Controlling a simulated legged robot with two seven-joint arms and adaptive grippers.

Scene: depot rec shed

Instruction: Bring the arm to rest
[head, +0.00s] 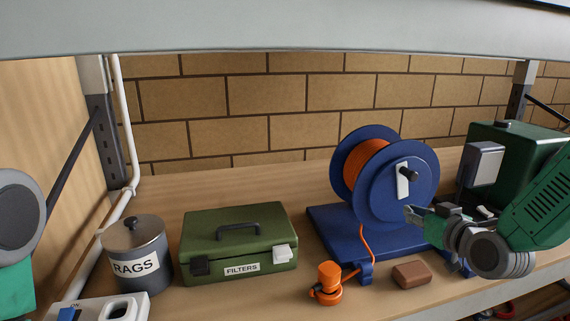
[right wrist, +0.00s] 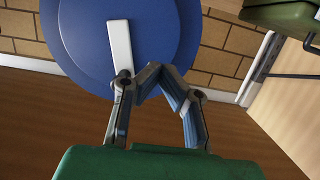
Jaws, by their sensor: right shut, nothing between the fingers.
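My right gripper (head: 408,212) reaches in from the right, in front of the blue cable reel (head: 420,178). Its fingers are shut with nothing between them; in the right wrist view the fingertips (right wrist: 153,74) meet in front of the reel's blue disc (right wrist: 75,35). The reel's white crank (head: 403,180) with a black knob is close to the fingertips; the right wrist view also shows the crank (right wrist: 119,45) just behind the left finger, and I cannot tell whether they touch. Of my left arm only a part shows at the left edge; its gripper is out of view.
On the wooden shelf stand a RAGS tin (head: 148,262), a green FILTERS case (head: 238,245), an orange plug (head: 328,284), a brown block (head: 412,274) and a white switch box (head: 128,307). A green machine (head: 510,145) is at the right. A grey shelf beam (head: 280,28) crosses above.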

